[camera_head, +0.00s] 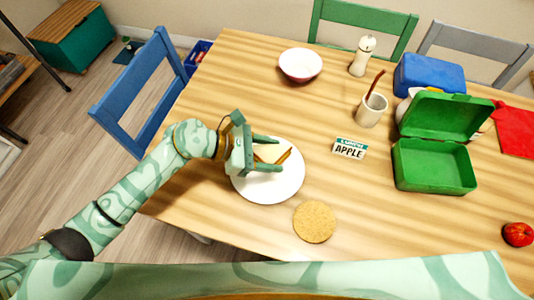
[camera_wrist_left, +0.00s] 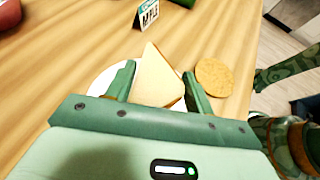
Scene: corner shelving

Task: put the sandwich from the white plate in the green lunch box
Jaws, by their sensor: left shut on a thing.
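The sandwich (camera_head: 271,153) is a pale triangle with a brown crust, over the white plate (camera_head: 268,193) at the table's middle left. My left gripper (camera_head: 266,154) reaches in from the left and is shut on the sandwich, one finger on each side. In the left wrist view the sandwich (camera_wrist_left: 158,80) stands between the two fingers, with the plate (camera_wrist_left: 98,86) behind it. I cannot tell whether the sandwich touches the plate. The green lunch box (camera_head: 432,165) stands open and empty at the right, its lid raised at the back. My right gripper is not in view.
A card reading APPLE (camera_head: 350,149) stands between plate and lunch box. A round cork mat (camera_head: 315,222) lies in front. A cup (camera_head: 371,110), a bowl (camera_head: 300,65), a shaker (camera_head: 362,56) and a blue box (camera_head: 429,76) stand farther back. A red apple (camera_head: 517,234) lies right.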

